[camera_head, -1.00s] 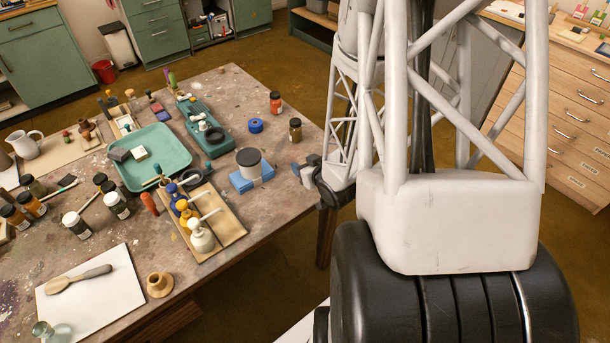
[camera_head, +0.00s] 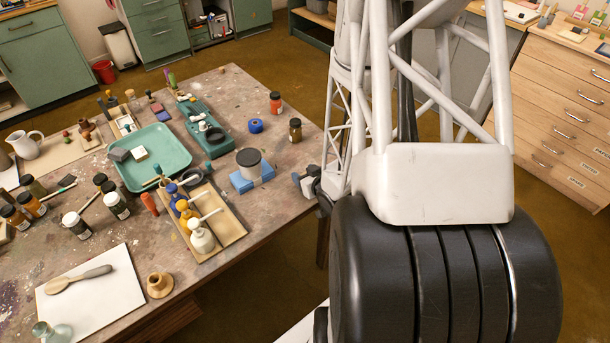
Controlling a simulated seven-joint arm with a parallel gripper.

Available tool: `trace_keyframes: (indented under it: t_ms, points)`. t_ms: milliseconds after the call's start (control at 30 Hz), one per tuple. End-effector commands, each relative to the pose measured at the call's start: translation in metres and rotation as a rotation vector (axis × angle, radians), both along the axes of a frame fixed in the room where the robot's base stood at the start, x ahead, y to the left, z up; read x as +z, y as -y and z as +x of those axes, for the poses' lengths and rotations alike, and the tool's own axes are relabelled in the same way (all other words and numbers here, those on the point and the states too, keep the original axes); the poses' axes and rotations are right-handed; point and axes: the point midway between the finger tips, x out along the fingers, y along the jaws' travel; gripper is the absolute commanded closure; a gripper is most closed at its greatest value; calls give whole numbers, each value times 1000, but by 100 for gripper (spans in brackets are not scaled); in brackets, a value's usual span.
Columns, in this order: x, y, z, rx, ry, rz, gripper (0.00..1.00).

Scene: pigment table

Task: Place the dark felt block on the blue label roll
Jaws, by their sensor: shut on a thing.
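My gripper (camera_head: 302,183) is small and partly hidden by my arm at the table's right edge, apart from the roll. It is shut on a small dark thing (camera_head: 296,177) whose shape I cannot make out. A dark grey block (camera_head: 118,154) lies in the green tray (camera_head: 172,178) beside a pale block (camera_head: 139,154). I cannot tell from this view whether the tray block or the held thing is the dark felt block.
A red jar (camera_head: 276,102) and a brown jar (camera_head: 295,129) flank the roll's right side. A board with pump bottles (camera_head: 201,236) stands nearer. Table between tub and roll is clear.

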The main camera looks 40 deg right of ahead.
Motion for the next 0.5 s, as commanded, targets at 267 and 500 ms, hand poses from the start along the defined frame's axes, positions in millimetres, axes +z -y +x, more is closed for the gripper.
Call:
trace_keyframes:
  t_ms: [267, 500]
  points:
    - [-3, 0, 0, 0, 0, -1, 70]
    - [-6, 0, 0, 0, 0, 0, 70]
